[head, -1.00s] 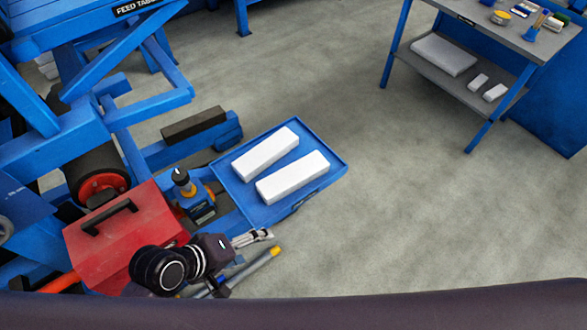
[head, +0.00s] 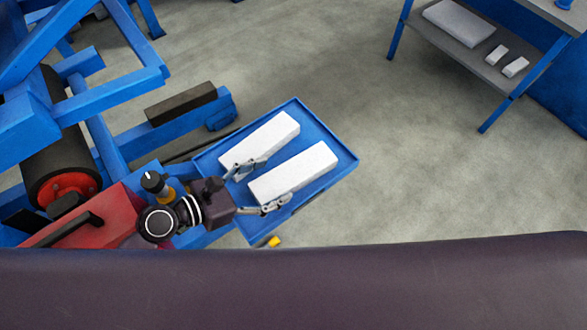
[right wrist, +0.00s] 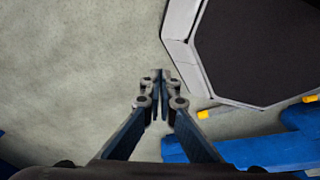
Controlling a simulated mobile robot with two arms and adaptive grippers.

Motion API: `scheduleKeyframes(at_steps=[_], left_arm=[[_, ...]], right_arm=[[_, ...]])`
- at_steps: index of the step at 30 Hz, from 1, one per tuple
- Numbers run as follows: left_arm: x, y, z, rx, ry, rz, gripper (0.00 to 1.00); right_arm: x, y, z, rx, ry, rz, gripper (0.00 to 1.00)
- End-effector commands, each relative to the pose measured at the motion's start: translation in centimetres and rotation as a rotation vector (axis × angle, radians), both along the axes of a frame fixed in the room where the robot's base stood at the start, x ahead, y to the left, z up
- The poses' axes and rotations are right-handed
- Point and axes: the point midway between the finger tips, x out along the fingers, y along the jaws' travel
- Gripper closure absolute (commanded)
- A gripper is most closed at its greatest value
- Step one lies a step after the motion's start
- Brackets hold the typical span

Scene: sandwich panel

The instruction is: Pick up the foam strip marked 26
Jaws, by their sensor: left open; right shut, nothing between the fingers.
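Two white foam strips lie side by side in a blue tray (head: 345,160): an upper one (head: 262,138) and a lower one (head: 305,168). No number is readable on either. In the head view my left gripper (head: 277,178) is open over the tray's left part. Its fingers spread either side of the lower strip's left end, one overlapping the upper strip's lower end, the other along the lower strip's bottom edge. I cannot tell if they touch. In the right wrist view my right gripper (right wrist: 159,76) is shut and empty above the floor.
A red toolbox (head: 95,222) and a dark bottle-like item with an orange ring (head: 153,184) stand left of the tray. A blue frame with a black roller (head: 58,140) is at far left. A shelf table (head: 475,60) stands upper right. Grey floor between is clear.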

Motion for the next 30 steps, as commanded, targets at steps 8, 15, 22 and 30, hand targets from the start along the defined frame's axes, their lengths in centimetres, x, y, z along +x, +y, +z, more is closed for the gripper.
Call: scheduleKeyframes(at_steps=[8, 15, 22, 30], left_arm=[[1.5, -2.9, -0.7, -0.001, -0.004, -0.001, 0.3], [2.9, -5.4, -2.0, 0.001, -0.004, -0.002, 0.3], [3.1, -5.7, -2.3, 0.004, -0.003, -0.001, 0.3], [3.1, -5.7, -2.3, 0.004, -0.004, -0.001, 0.54]], right_arm=[[-4.6, -0.3, 0.6, -0.006, 0.064, 0.0, 1.0], [-1.7, 0.0, 1.2, -0.001, 0.022, 0.001, 1.0], [-0.9, 0.0, 1.2, 0.0, 0.01, 0.001, 1.0], [-2.2, -0.1, 1.1, -0.003, 0.03, 0.001, 1.0]])
